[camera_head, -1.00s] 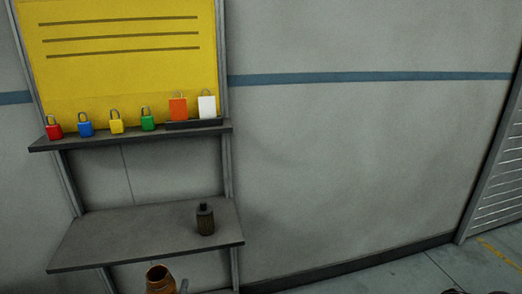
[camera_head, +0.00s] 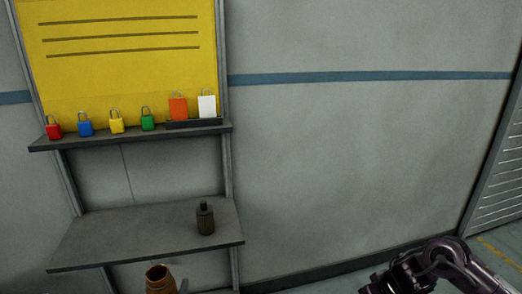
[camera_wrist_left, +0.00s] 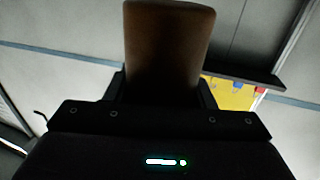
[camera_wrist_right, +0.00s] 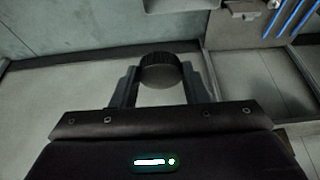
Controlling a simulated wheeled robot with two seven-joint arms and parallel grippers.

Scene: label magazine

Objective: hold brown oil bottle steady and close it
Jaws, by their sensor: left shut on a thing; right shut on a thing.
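The brown oil bottle (camera_head: 159,283) shows at the bottom edge of the head view, its mouth open and uncapped. My left gripper (camera_wrist_left: 161,92) is shut on this bottle; in the left wrist view the bottle's brown body (camera_wrist_left: 168,45) stands between the fingers. In the head view only a small part of the left gripper shows beside it, at the frame's edge. My right gripper (camera_wrist_right: 161,88) is shut on a dark ridged cap (camera_wrist_right: 160,70), held at the fingertips and apart from the bottle. The right gripper's fingers are not clear in the head view.
A dark capped bottle (camera_head: 205,218) stands on the lower grey shelf (camera_head: 120,235). Several coloured padlocks (camera_head: 116,122) and two tags, orange (camera_head: 178,108) and white (camera_head: 207,107), line the upper shelf under the yellow board (camera_head: 125,65). The space right of the rack is clear.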

